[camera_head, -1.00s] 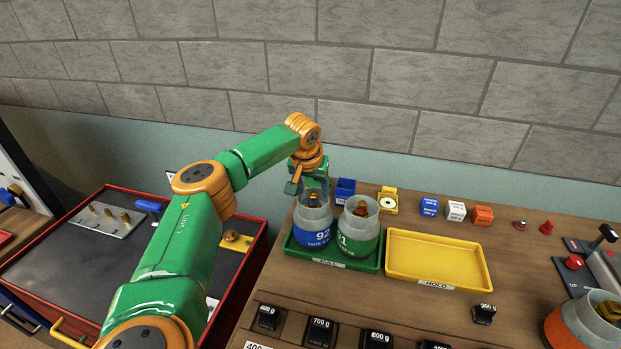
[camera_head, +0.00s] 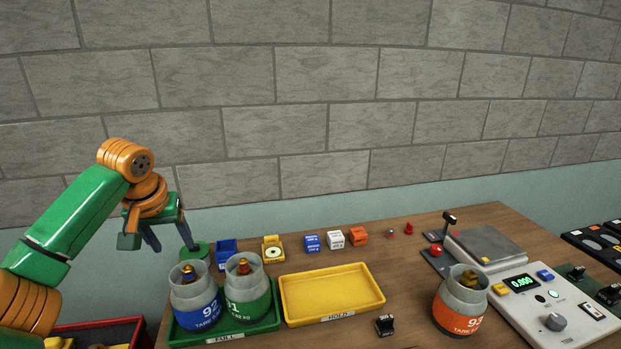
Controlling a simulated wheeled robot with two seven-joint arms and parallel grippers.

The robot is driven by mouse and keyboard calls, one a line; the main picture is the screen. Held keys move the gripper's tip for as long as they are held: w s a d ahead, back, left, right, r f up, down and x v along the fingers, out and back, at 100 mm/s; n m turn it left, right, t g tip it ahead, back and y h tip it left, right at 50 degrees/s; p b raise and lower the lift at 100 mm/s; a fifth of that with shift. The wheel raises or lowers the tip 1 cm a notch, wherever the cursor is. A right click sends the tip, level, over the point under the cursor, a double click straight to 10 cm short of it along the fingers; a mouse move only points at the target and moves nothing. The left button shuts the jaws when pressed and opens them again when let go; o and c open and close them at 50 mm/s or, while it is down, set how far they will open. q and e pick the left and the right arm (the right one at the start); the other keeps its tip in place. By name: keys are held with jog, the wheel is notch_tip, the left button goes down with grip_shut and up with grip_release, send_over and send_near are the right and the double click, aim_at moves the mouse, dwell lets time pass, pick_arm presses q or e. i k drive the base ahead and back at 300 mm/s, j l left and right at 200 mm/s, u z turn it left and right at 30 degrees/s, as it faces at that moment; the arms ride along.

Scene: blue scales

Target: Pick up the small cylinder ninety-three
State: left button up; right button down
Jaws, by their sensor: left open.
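The small cylinder ninety-three (camera_head: 460,303), with a grey top, an orange lower band and a brass valve, stands upright on the table at the right, beside the scale. Its number is partly turned away. My left gripper (camera_head: 170,242) is open and empty, at the left, above and behind the blue-banded cylinder 92 (camera_head: 196,305). It is far from cylinder ninety-three. Cylinder 92 and a green-banded cylinder (camera_head: 248,295), its number partly hidden, stand in the green FULL tray (camera_head: 228,334). My right gripper is not in view.
The yellow HOLD tray (camera_head: 330,292) is empty. A scale (camera_head: 530,292) reading 0.000 stands right of cylinder ninety-three. A black weight (camera_head: 385,325) lies at the front. Blue, white and orange blocks (camera_head: 335,240) line the back.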

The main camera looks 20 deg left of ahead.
aim_at(460, 305)
jog(key=k+l, duration=0.35)
jog(key=l, duration=0.15)
jog(key=k+l, duration=0.75)
jog(key=l, duration=0.2)
